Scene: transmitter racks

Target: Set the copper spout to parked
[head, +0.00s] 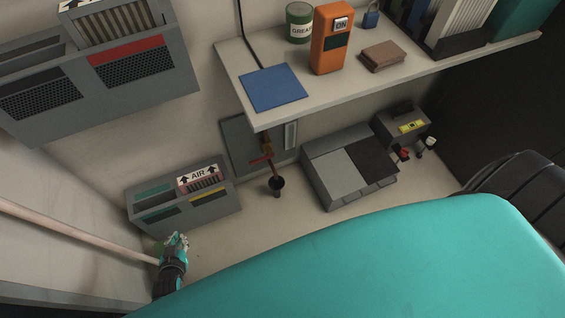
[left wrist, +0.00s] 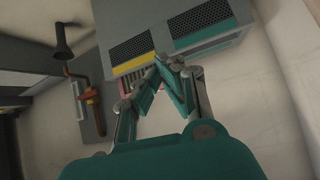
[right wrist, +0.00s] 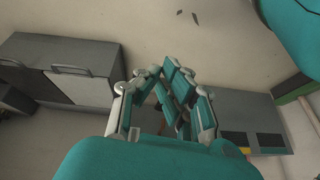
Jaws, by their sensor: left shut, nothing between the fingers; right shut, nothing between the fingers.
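The copper spout (head: 268,160) is mounted on a grey plate on the wall below the shelf. It has a reddish side piece and a dark round end that hangs low. It also shows at the left of the left wrist view (left wrist: 88,97), with a dark flared end. My left gripper (head: 177,240) is shut and empty, to the left of the spout and below the AIR box. My right gripper (right wrist: 165,70) is shut and empty in its own wrist view and is not seen in the head view. The spout is not clearly seen there.
A grey AIR box (head: 230,203) stands left of the spout, a grey two-panel case (head: 325,188) right of it. The shelf (head: 255,118) above bears a blue mat (head: 273,87) and an orange device (head: 331,40). A pale pole (head: 80,232) crosses the lower left.

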